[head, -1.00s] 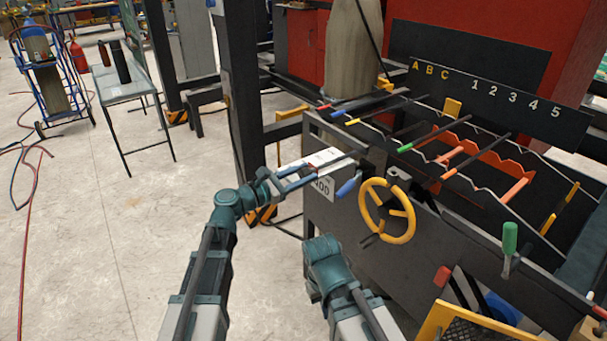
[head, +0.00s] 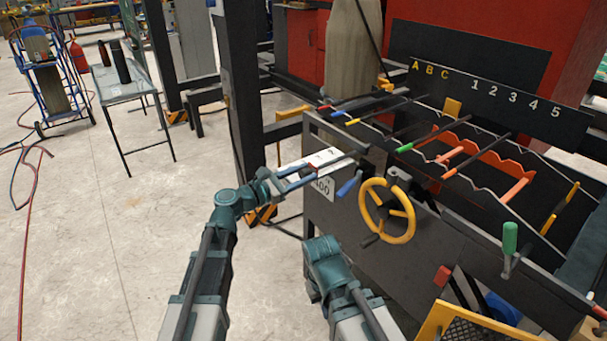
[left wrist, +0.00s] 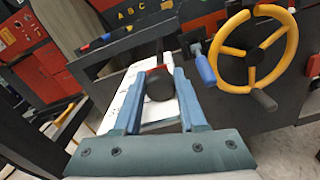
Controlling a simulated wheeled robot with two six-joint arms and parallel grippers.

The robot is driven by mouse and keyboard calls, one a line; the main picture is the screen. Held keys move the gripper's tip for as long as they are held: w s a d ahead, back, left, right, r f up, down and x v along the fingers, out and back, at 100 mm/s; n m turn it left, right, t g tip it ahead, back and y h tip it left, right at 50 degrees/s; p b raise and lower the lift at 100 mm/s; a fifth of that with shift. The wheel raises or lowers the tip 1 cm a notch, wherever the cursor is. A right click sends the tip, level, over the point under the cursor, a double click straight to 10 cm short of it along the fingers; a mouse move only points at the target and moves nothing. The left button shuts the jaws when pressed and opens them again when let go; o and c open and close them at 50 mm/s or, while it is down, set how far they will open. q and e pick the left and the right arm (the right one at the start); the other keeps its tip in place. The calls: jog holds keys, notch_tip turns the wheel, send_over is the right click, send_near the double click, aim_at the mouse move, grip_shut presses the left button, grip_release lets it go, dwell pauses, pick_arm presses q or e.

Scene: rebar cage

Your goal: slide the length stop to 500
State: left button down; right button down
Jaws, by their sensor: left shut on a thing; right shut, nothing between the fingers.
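The length stop's dark round knob (left wrist: 159,86) shows in the left wrist view, in front of a white scale plate (left wrist: 132,88). A small red mark sits just above the knob. My left gripper (left wrist: 158,92) is shut on the knob, one blue finger on each side. In the head view my left gripper (head: 312,172) reaches the white scale (head: 322,158) at the left end of the bench's front. A white label (head: 322,189) below it seems to read 400. The scale's figures are too small to read. My right arm is low in the centre; its gripper fingers are hidden.
Close right of the scale are a blue handle (head: 348,185) and a yellow handwheel (head: 387,210) on the dark bench (head: 450,243). A green handle (head: 510,238) stands farther right. A dark post (head: 243,90) rises behind.

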aim_at(315, 168)
pick_arm(q)
jog(key=shift+d, duration=0.1)
jog(key=x, duration=0.4)
jog(key=shift+c, duration=2.3)
grip_release()
jog(key=shift+s, duration=0.1)
jog(key=v, duration=1.4)
